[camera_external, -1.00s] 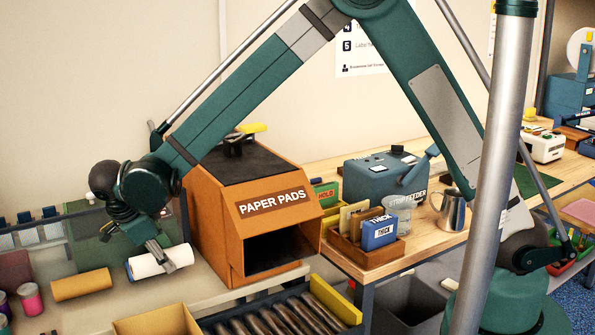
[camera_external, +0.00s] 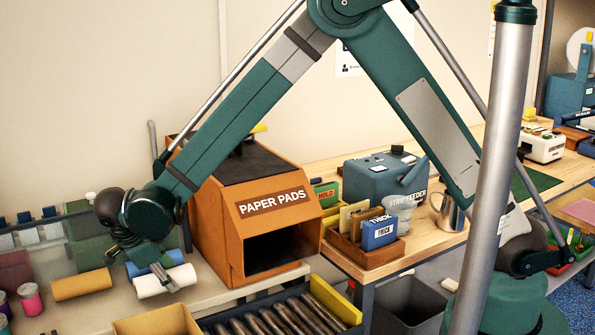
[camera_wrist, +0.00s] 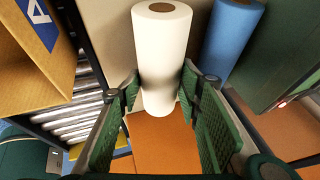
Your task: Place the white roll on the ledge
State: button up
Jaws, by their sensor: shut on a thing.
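The white roll (camera_external: 166,281) lies on its side over the front part of the pale bench top (camera_external: 120,308). My gripper (camera_external: 160,266) is shut on it from above. In the wrist view the white roll (camera_wrist: 160,50) sits between both green finger pads of my gripper (camera_wrist: 160,88), its brown core end at the top of the picture. A blue roll (camera_external: 155,263) lies just behind the white one; it also shows on the right in the wrist view (camera_wrist: 230,40). I cannot tell whether the white roll touches the bench, or which surface is the ledge.
A tan roll (camera_external: 82,285) lies to the left, with pink jars (camera_external: 30,300) beyond it. The orange paper pads box (camera_external: 225,235) stands close on the right. An open carton (camera_external: 160,323) and a roller conveyor (camera_external: 280,318) are in front.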

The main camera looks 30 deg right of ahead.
jog(key=shift+f, duration=0.25)
jog(key=shift+f, duration=0.15)
jog(key=o, duration=1)
jog(key=p+v, duration=0.1)
jog(key=v, duration=1.1)
jog(key=shift+p, duration=0.4)
jog(key=shift+o, duration=0.2)
